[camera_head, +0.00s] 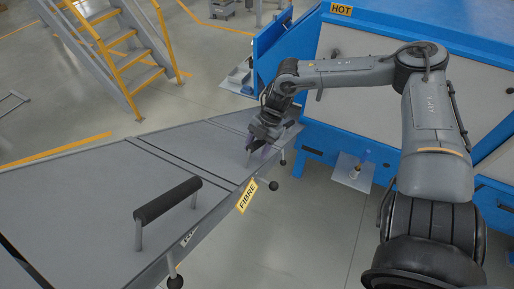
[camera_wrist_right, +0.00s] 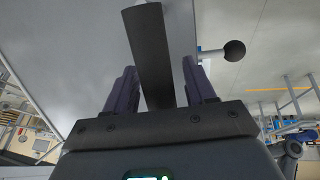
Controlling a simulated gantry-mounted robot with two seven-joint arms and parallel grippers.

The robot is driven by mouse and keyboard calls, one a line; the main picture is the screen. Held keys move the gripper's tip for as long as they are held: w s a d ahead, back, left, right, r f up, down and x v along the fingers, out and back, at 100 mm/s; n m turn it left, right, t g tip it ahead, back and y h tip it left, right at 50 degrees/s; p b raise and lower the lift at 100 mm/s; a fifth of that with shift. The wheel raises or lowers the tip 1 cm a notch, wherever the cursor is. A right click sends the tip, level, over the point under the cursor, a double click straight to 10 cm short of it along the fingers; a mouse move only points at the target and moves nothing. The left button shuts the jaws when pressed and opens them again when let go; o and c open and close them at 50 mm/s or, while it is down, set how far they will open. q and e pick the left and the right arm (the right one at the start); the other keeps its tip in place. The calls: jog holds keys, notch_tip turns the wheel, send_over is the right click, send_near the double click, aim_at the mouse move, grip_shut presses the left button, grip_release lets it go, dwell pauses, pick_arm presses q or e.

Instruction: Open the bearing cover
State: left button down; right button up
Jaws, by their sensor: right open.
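The grey flat covers form a long row in the head view. The far panel (camera_head: 232,121), by the blue machine, is under my right gripper (camera_head: 257,144); I cannot read a label saying which is the bearing cover. In the right wrist view a dark handle bar (camera_wrist_right: 150,50) extends between the two fingers of my right gripper (camera_wrist_right: 161,88). The fingers are apart on either side of it and do not visibly clamp it. A grey panel surface (camera_wrist_right: 75,55) lies beyond. My left gripper is out of view.
A nearer cover carries a black padded handle (camera_head: 168,200). Black ball knobs stick out along the edge, one near the yellow FIBRE label (camera_head: 247,196). The blue machine (camera_head: 455,25) with a HOT label stands behind my right arm. Yellow-railed stairs (camera_head: 125,55) stand at the back left.

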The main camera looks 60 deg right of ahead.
jog(key=shift+c, duration=0.3)
grip_shut()
